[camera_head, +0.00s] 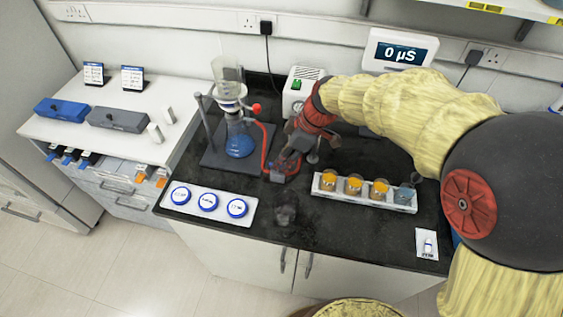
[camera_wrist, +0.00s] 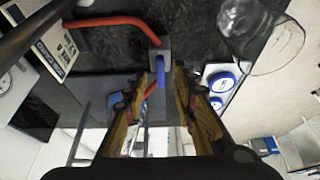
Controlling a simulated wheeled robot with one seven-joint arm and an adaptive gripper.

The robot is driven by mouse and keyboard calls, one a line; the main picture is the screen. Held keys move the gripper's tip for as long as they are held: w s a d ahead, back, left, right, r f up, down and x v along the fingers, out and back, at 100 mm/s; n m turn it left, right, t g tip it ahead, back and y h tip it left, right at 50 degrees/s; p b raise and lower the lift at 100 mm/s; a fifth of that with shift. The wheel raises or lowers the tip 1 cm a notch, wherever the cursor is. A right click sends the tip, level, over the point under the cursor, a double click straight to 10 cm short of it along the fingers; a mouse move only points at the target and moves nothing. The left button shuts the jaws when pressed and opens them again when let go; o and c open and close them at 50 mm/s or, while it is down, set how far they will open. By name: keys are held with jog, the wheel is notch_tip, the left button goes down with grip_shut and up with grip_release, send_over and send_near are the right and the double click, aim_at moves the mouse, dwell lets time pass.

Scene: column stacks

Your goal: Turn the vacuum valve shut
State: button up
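The vacuum valve shows in the wrist view as a small grey block (camera_wrist: 157,48) with a blue handle (camera_wrist: 159,73). A red hose (camera_wrist: 105,20) runs into the block. In the head view the red hose (camera_head: 266,145) reaches down beside the flask (camera_head: 239,142) of blue liquid to the valve (camera_head: 278,177), which my gripper partly hides. My gripper (camera_wrist: 162,84) is open, with the blue handle between its fingertips and a gap seeming to show on each side. In the head view my gripper (camera_head: 288,160) hangs low over the counter at the valve.
A clear glass (camera_head: 285,214) stands in front of the valve. A white rack (camera_head: 355,200) of small beakers is to the right. A white tray (camera_head: 190,198) with blue-rimmed dishes lies front left. The white pump (camera_head: 298,88) stands behind.

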jog(key=shift+a+f, duration=0.25)
jog(key=shift+f, duration=0.35)
jog(key=c, duration=0.4)
grip_shut()
